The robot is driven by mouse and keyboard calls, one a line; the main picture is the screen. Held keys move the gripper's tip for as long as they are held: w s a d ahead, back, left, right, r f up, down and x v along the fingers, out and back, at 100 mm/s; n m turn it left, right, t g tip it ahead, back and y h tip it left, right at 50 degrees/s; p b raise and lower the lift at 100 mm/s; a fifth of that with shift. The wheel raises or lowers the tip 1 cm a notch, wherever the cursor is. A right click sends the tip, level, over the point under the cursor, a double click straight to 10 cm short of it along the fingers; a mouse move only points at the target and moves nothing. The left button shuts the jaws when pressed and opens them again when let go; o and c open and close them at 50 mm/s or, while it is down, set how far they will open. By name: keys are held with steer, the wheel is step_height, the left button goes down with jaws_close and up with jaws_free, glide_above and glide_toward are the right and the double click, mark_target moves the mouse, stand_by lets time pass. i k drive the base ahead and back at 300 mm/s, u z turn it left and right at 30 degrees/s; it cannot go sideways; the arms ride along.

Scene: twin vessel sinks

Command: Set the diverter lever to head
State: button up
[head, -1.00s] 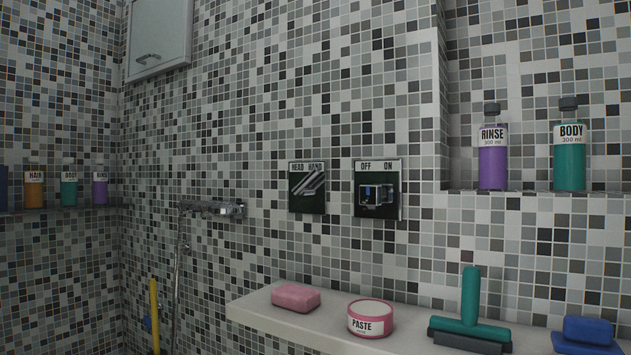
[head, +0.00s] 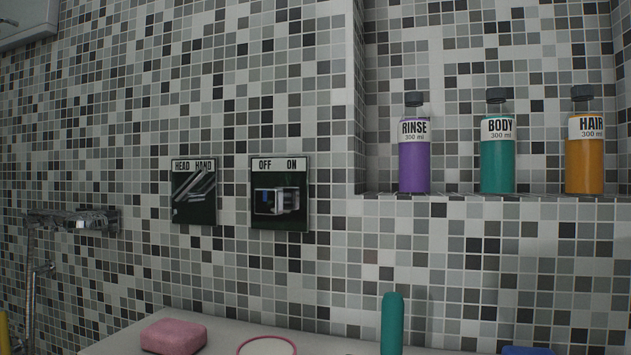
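The diverter plate (head: 194,206) is a dark panel on the tiled wall, left of the middle of the head view. Its top label reads HEAD on the left and HAND on the right. The silver diverter lever (head: 193,189) slants up to the right, its upper end toward the HAND side. My gripper is not in view, so its place and state do not show.
An OFF/ON plate (head: 301,222) with a metal knob (head: 276,201) sits just right of it. A shower mixer (head: 90,219) juts out at left. A niche at right holds RINSE (head: 414,160), BODY (head: 497,160) and HAIR (head: 585,158) bottles. Below, a ledge bears pink soap (head: 174,337).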

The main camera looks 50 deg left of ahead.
mark_target(183, 195)
steer(key=z, duration=0.45)
steer(key=k, duration=0.65)
steer(key=u, duration=1.5)
